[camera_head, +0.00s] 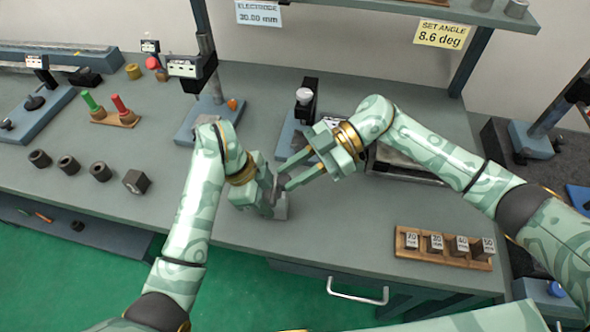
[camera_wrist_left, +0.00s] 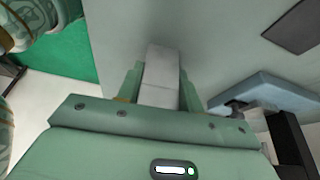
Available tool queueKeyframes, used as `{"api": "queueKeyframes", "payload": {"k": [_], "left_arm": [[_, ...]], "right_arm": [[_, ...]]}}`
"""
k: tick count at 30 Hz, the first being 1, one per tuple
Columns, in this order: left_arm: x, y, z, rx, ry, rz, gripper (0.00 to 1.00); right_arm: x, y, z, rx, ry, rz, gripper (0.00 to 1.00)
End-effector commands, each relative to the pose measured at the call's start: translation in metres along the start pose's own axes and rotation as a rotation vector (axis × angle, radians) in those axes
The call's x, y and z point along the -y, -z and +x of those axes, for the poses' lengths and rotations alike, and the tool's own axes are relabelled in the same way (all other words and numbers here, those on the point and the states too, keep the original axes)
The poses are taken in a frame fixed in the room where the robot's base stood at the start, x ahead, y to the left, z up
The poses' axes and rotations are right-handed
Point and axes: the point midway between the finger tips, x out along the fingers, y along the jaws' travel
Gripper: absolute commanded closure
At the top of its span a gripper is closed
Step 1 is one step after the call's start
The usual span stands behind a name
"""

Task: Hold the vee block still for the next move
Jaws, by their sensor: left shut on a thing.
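The vee block (camera_wrist_left: 161,72) is a plain grey block between the two fingers of my left gripper in the left wrist view. In the head view my left gripper (camera_head: 268,192) is shut on it, low over the bench near the front edge. The fingers hide most of the block there, and its vee groove cannot be made out. My right gripper (camera_head: 285,176) is open, its fingers apart and pointing left, close beside the left gripper. I see nothing between its fingers.
A blue-based device with a dark post (camera_head: 305,100) stands behind the grippers. A wooden rack of marked blocks (camera_head: 443,248) lies front right. Several dark round pieces (camera_head: 69,165) and a dark cube (camera_head: 136,182) lie left. The bench front between left gripper and rack is clear.

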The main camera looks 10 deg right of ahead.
Motion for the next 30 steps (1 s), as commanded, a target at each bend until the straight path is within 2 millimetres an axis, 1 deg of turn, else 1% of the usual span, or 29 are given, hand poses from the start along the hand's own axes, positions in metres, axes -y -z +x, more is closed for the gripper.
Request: {"api": "queueKeyframes", "payload": {"k": [5, 12, 15, 26, 27, 29, 30], "left_arm": [[0.0, -0.0018, 0.0008, 0.004, 0.0, -0.001, 0.91], [0.0001, -0.0018, 0.0007, 0.004, 0.001, -0.001, 0.91], [0.0002, -0.0017, 0.0007, 0.004, 0.001, -0.001, 0.91], [0.0002, -0.0016, 0.0006, 0.004, 0.001, -0.001, 0.91], [0.0002, -0.0016, 0.0006, 0.004, 0.001, -0.001, 0.91], [0.0002, -0.0016, 0.0006, 0.004, 0.001, -0.001, 0.91], [0.0001, -0.0014, 0.0007, 0.003, 0.0, -0.001, 0.91]], "right_arm": [[-0.0028, 0.0, 0.0002, 0.003, 0.057, -0.022, 0.97], [-0.0082, 0.0001, 0.002, 0.005, 0.281, -0.114, 0.97], [-0.0088, -0.0002, 0.0022, 0.004, 0.338, -0.137, 0.97], [-0.0088, -0.0001, 0.0015, 0.001, 0.365, -0.151, 0.97], [-0.0088, -0.0002, 0.0015, 0.001, 0.365, -0.15, 0.68], [-0.0089, -0.0002, 0.0015, 0.001, 0.364, -0.151, 0.53], [-0.009, -0.0001, 0.0015, 0.001, 0.363, -0.151, 0.53]]}}
